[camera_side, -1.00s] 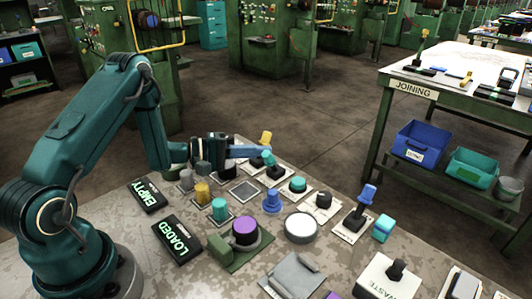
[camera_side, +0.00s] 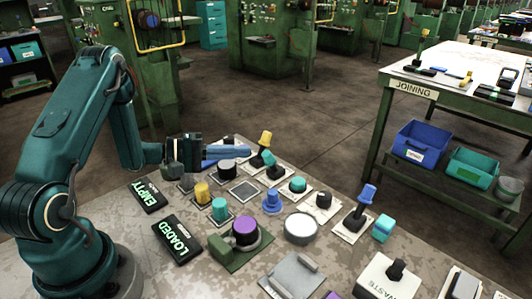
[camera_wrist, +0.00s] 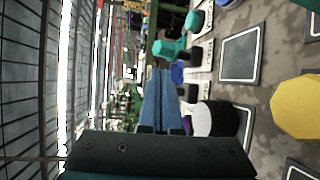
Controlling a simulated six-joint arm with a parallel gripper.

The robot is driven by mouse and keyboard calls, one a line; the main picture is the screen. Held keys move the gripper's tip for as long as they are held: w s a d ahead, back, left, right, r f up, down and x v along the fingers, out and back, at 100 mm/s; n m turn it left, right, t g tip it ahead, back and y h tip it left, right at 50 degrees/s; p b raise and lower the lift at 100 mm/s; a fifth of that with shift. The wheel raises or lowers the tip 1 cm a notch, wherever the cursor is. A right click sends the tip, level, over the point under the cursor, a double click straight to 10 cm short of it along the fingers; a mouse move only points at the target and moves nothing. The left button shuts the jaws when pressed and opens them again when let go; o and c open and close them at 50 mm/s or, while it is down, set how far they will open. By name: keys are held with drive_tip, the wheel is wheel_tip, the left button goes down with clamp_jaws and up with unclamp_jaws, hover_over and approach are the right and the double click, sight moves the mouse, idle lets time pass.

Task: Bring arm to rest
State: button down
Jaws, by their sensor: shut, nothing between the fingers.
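My gripper (camera_side: 226,152) is at the back left of the table in the side view, held level and pointing right. Its blue fingers lie together with nothing between them. The fingers also show in the wrist view (camera_wrist: 160,100), pressed close together and pointing away. A yellow sleeve (camera_side: 202,191) and a teal sleeve (camera_side: 219,207) stand on square pads to the front left.
EMPTY (camera_side: 146,195) and LOADED (camera_side: 177,238) signs lie near my base. A purple-topped part (camera_side: 245,230), a white disc (camera_side: 300,228), a blue part (camera_side: 272,201) and a WASTE box (camera_side: 388,279) occupy the table. An empty square pad (camera_side: 244,190) lies near the gripper.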

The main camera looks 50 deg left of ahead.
drive_tip(key=shift+w+d, duration=0.1)
drive_tip(key=shift+d, duration=0.1)
drive_tip(key=d+r+m+g+h, duration=0.2)
drive_tip(key=d+r+m+h, duration=0.2)
drive_tip(key=d+r+m, duration=0.5)
drive_tip(key=s+d+r+m+g+h, duration=0.2)
drive_tip(key=s+d+r+m+g, duration=0.3)
drive_tip(key=s+d+r+g, duration=0.45)
drive_tip(key=s+d+f+m+g+y, duration=0.1)
drive_tip(key=s+f+m+y, duration=0.15)
drive_tip(key=s, duration=0.25)
drive_tip(key=s+d+f+m+y, duration=0.1)
drive_tip(key=s+f+y, duration=0.2)
drive_tip(key=s+y, duration=0.15)
drive_tip(key=s+a+f+n+t+y, duration=0.1)
drive_tip(key=a+f+n+t+y, duration=0.2)
drive_tip(key=a+y, duration=0.3)
drive_tip(key=a+n+t, duration=0.1)
drive_tip(key=a, duration=0.3)
drive_tip(key=shift+a+y, duration=0.25)
drive_tip(key=shift+y, duration=0.15)
